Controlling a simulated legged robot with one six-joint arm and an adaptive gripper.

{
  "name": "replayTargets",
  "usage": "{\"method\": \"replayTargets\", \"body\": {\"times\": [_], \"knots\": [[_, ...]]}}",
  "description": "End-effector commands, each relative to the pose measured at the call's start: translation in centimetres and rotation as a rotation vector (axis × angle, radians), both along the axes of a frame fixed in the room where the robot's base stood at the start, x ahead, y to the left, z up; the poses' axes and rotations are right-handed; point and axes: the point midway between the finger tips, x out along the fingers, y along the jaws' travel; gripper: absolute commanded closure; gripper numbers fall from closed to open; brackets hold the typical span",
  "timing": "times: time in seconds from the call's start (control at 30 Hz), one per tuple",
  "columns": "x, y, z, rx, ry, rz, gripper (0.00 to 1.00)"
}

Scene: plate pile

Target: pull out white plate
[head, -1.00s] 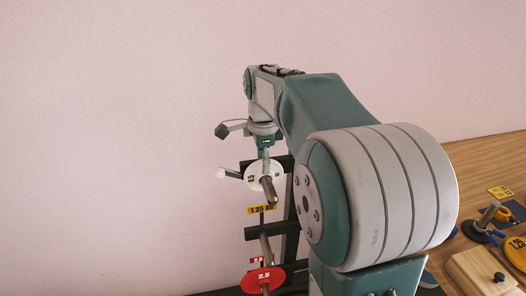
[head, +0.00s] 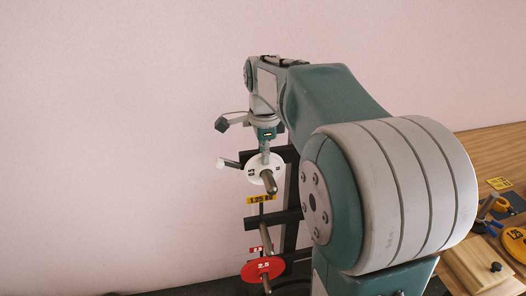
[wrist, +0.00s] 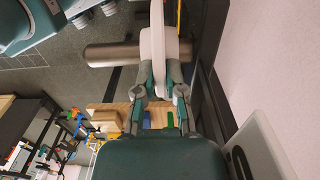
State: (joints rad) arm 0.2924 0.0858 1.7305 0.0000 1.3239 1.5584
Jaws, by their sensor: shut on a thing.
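The white plate (head: 258,164) is a small disc with dark marks. It sits around the upper metal peg (head: 269,183), whose near end sticks out in front of it. My gripper (head: 265,152) comes down from above and is shut on the plate's upper edge. In the wrist view the plate (wrist: 158,32) is seen edge-on between my gripper's fingertips (wrist: 159,72). The peg (wrist: 108,53) runs out to the left from it there. The plate's far face is mostly hidden.
A dark rack carries a yellow "1.25 KG" label (head: 261,199) below the plate. A red 2.5 plate (head: 263,268) hangs on a lower peg. A pale wall is behind. A wooden table (head: 495,160) with loose items is at right.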

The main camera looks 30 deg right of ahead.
Motion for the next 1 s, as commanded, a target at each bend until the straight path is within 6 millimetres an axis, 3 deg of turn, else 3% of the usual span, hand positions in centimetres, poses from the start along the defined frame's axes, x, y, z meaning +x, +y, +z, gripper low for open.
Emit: {"method": "replayTargets", "body": {"times": [1.0], "knots": [[-4.1,1.2,-0.1,0.001,0.004,0.0,1.0]]}}
